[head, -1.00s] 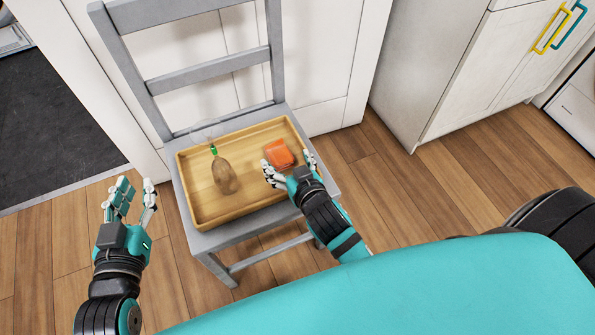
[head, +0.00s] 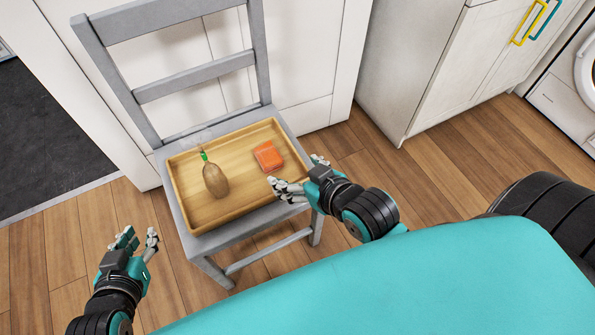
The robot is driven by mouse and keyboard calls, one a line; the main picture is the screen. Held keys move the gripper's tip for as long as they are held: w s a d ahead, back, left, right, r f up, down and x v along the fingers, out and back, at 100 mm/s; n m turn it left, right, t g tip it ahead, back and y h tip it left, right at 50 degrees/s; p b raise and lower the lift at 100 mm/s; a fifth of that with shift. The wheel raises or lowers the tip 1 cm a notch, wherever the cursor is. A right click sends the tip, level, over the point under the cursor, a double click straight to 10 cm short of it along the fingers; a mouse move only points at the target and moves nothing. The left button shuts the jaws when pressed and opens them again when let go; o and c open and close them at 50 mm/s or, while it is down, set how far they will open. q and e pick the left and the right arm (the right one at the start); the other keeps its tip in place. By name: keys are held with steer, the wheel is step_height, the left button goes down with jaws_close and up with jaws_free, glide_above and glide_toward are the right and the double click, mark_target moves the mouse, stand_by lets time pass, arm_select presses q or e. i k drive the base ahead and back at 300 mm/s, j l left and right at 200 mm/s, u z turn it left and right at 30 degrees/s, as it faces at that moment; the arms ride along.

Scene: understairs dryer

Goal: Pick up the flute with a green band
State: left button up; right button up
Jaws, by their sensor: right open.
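The flute with a green band (head: 215,181) lies on its side in a wooden tray (head: 245,215) on the seat of a grey chair. Its brownish bowl points toward me, the green band is on the stem, and the clear foot is faint near the tray's far edge. My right gripper (head: 296,172) is open and empty at the tray's right front corner, apart from the flute. My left gripper (head: 139,236) is open and empty, left of the chair and apart from the tray.
An orange block-like item (head: 268,157) lies in the tray, right of the flute and close to my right gripper. The grey chair (head: 197,74) has its slatted back behind the tray. White cabinets (head: 425,75) stand behind and to the right. Wooden floor is clear around the chair.

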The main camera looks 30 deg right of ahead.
mark_target(195, 139)
steer(key=j+z, duration=0.15)
steer(key=j, duration=0.55)
steer(key=j+z, duration=0.2)
steer(key=j, duration=0.5)
steer(key=k+j+z, duration=0.15)
steer(key=j, duration=0.55)
steer(key=j+z, duration=0.2)
steer(key=j, duration=0.5)
steer(key=k, duration=0.05)
